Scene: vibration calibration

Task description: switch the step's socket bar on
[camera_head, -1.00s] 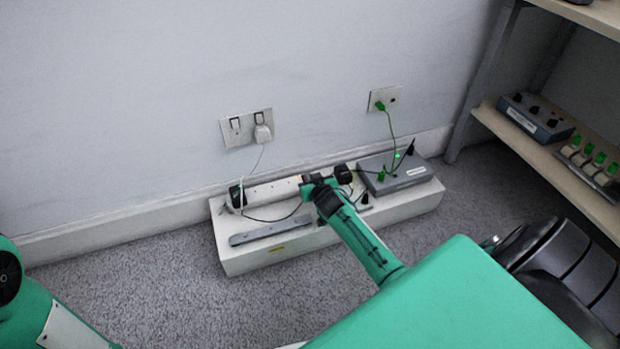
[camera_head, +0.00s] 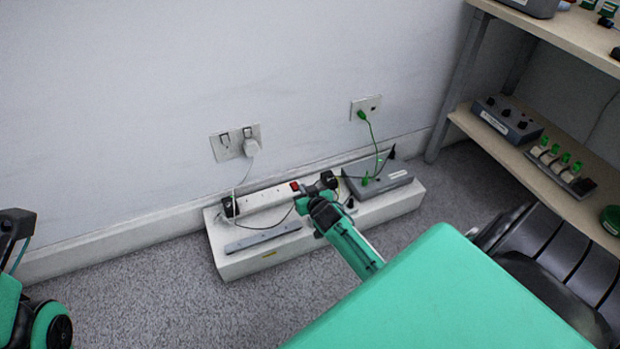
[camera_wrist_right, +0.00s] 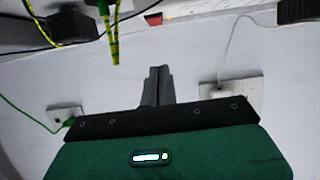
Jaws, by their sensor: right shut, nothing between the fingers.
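The white socket bar (camera_head: 262,198) lies along the back of a low white step (camera_head: 235,262) against the wall. Its red switch (camera_head: 295,186) is at the right end and shows uncovered; it also shows in the right wrist view (camera_wrist_right: 154,18). I cannot tell which way the rocker is tilted. My right gripper (camera_head: 306,198) is just in front of the switch, apart from it in the head view. In the wrist view its fingers (camera_wrist_right: 156,72) are together and empty. Part of my left arm shows at the left edge, but its gripper cannot be made out.
A grey box (camera_head: 385,178) with green plugs stands on the step's right. A wall socket (camera_head: 235,142) holds a white plug; another (camera_head: 366,107) holds a green one. Shelves (camera_head: 540,175) stand at right.

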